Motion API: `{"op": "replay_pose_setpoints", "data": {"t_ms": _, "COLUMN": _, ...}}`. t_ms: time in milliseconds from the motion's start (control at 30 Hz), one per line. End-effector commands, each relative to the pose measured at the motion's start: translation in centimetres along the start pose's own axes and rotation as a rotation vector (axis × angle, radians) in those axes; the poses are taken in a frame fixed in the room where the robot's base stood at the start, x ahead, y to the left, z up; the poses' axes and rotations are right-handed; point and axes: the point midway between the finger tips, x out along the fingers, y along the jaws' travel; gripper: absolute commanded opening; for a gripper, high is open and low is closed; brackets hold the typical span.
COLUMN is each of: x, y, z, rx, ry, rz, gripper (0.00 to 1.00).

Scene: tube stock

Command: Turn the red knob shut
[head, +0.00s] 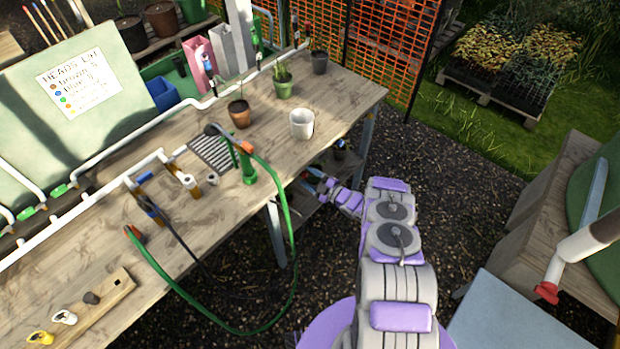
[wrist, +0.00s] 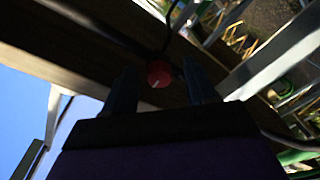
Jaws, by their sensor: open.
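The red knob (wrist: 159,74) shows in the wrist view as a small round knob with a pale line on its face. It sits against a dark wooden beam. My gripper (wrist: 160,67) is open, with one dark finger on each side of the knob and visible room between. I cannot tell how far in depth the fingertips reach around it. In the head view my gripper (head: 313,176) is low at the front edge of the wooden bench, partly hidden by that edge. I cannot make out the knob there.
The wooden bench (head: 345,103) holds a white pot (head: 302,124), plant pots and white pipes. A green hose (head: 291,225) loops over its front edge, left of my arm. In the wrist view a dark cable (wrist: 171,27) runs close above the knob. Gravel ground lies to the right.

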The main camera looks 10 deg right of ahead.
Motion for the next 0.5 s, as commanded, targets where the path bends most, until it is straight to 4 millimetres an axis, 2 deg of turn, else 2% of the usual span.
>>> {"op": "replay_pose_setpoints", "data": {"t_ms": 267, "x": -0.6, "y": 0.1, "z": 0.1, "rx": 0.0, "ry": -0.001, "rz": 0.001, "gripper": 0.57}}
{"op": "replay_pose_setpoints", "data": {"t_ms": 367, "x": -1.9, "y": 0.2, "z": 0.1, "rx": 0.0, "ry": -0.005, "rz": 0.002, "gripper": 0.57}}
{"op": "replay_pose_setpoints", "data": {"t_ms": 500, "x": -4.6, "y": 0.3, "z": 0.1, "rx": -0.001, "ry": -0.005, "rz": 0.002, "gripper": 0.57}}
